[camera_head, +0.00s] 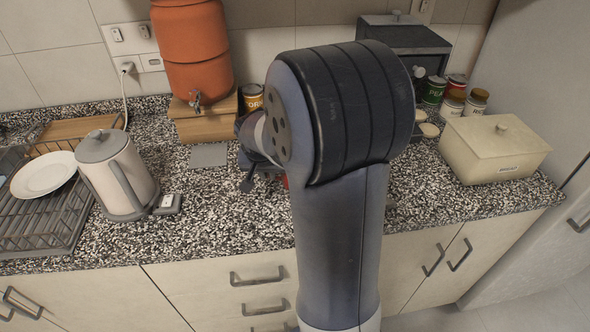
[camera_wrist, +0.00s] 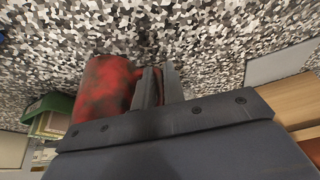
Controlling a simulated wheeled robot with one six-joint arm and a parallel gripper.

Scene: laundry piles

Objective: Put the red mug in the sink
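The red mug (camera_wrist: 105,85), with dark blotches, is on or just above the speckled counter in the wrist view. In the head view only a sliver of red (camera_head: 285,182) shows beside my arm. My gripper (camera_wrist: 160,72) is right at the mug, its two fingers close together and overlapping the mug's right side. Whether they hold the mug's wall or handle, or are only beside it, I cannot tell. In the head view my arm hides most of the gripper and mug. No sink is in view.
A kettle (camera_head: 118,178) and a dish rack (camera_head: 40,225) with a white plate (camera_head: 43,174) stand at left. An orange dispenser (camera_head: 193,50) on a wooden stand (camera_head: 205,125) is behind. A cream bread box (camera_head: 493,153) and jars (camera_head: 453,104) are at right. The front counter (camera_head: 225,230) is clear.

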